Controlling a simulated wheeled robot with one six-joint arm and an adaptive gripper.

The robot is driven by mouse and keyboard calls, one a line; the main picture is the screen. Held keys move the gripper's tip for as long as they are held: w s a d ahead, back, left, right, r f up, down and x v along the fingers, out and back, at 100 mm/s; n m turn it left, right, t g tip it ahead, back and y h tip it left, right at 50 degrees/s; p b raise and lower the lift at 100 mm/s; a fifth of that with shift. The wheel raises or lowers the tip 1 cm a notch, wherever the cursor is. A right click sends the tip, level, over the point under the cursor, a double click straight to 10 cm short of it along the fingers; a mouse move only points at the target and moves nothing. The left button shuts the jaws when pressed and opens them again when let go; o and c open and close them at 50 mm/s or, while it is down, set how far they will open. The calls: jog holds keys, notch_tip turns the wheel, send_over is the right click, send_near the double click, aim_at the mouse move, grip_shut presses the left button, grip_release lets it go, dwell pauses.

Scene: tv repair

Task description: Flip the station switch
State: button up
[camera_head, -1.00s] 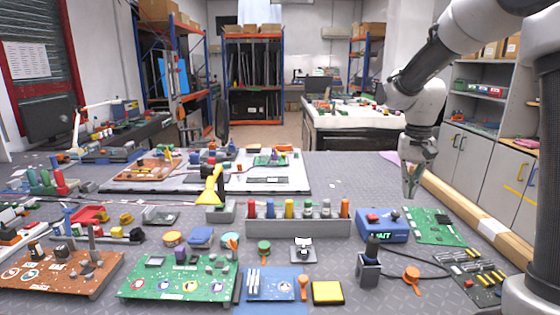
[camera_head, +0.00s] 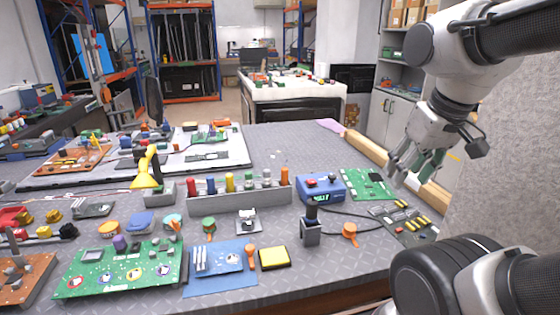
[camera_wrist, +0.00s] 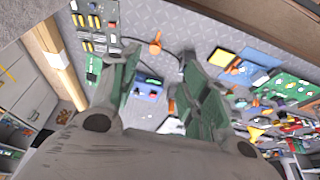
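The station box (camera_head: 323,188) is blue, with a red button, a small lit display and a short dark switch lever on top. It stands right of the centre of the bench, at the right end of a grey tool rack. In the wrist view, the blue box (camera_wrist: 149,92) shows between the fingers, farther off. My gripper (camera_head: 408,165) is open and empty, in the air to the right of the box and apart from it. The wrist view shows its two green-padded fingers (camera_wrist: 158,60) spread. The lever's exact position is too small to tell.
A green circuit board (camera_head: 368,184) lies right of the box. A soldering iron in a stand (camera_head: 311,228) is in front, with a black cable running right. The rack (camera_head: 240,200) holds several coloured tools. A wooden beam (camera_head: 365,150) runs along the bench's right edge.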

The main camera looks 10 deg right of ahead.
notch_tip(320, 180, down, 3)
jog(key=w+g, duration=0.2)
jog(key=g, duration=0.3)
send_over(311, 180)
jog(key=s, duration=0.5)
notch_tip(311, 180, down, 14)
jog(key=shift+w+d+r, duration=0.1)
jog(key=shift+d+r, duration=0.05)
jog(key=shift+r, duration=0.1)
jog(key=shift+t, duration=0.5)
jog(key=w, duration=0.1)
jog(key=w+r, duration=0.1)
jog(key=w, duration=0.1)
jog(key=w+r, duration=0.1)
jog(key=shift+w, duration=0.2)
jog(key=f, duration=0.7)
jog(key=shift+a+f, duration=0.2)
jog(key=shift+f, duration=0.05)
